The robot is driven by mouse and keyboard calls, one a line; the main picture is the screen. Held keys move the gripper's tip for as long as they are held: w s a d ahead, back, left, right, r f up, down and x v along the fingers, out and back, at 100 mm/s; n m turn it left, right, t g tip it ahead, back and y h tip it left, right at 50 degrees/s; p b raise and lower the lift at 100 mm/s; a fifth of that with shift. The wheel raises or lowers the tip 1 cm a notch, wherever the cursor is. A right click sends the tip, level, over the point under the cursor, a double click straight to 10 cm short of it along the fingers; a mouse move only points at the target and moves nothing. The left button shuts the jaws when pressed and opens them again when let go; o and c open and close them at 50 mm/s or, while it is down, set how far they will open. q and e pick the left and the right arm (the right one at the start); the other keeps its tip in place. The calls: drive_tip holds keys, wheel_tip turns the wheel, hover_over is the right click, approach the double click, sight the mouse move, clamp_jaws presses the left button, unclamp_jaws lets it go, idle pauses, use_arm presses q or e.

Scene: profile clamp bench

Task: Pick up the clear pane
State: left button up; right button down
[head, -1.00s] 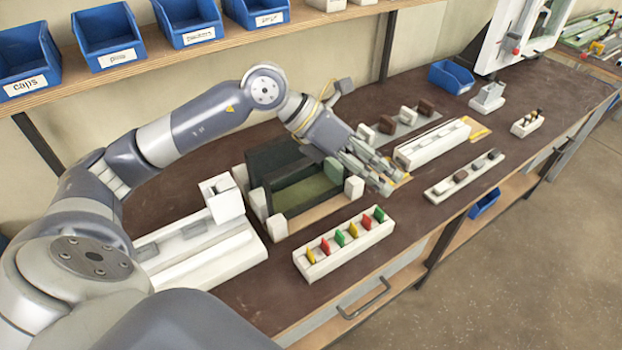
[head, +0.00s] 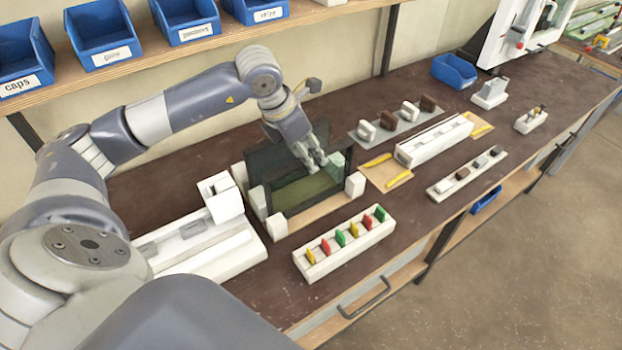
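My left gripper (head: 316,164) reaches down over the fixture with dark frames from its back right. Its fingers look a little apart, with nothing plainly between them. The fixture's dark frame (head: 270,160) stands upright between white corner blocks (head: 354,184). An olive-green area (head: 305,190) shows inside it. A pale greenish, see-through patch (head: 340,165) shows at the right end, beside my fingertips. It may be the clear pane, but I cannot make out its outline. My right gripper is not in view.
A white rack (head: 345,245) with several coloured tabs stands in front of the fixture. A white clamp device (head: 205,245) stands left. White profile (head: 435,140), yellow pieces on a board (head: 388,180) and racks lie right. A shelf with blue bins (head: 105,40) runs behind.

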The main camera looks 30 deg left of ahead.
sight(311, 182)
use_arm(q)
drive_tip(key=x, duration=0.1)
drive_tip(key=p+x, duration=0.1)
drive_tip(key=x, duration=0.1)
drive_tip(key=shift+a+f, duration=0.2)
drive_tip(key=shift+w+f, duration=0.15)
drive_tip(key=shift+f, duration=0.2)
clamp_jaws()
drive_tip(key=shift+r, duration=0.15)
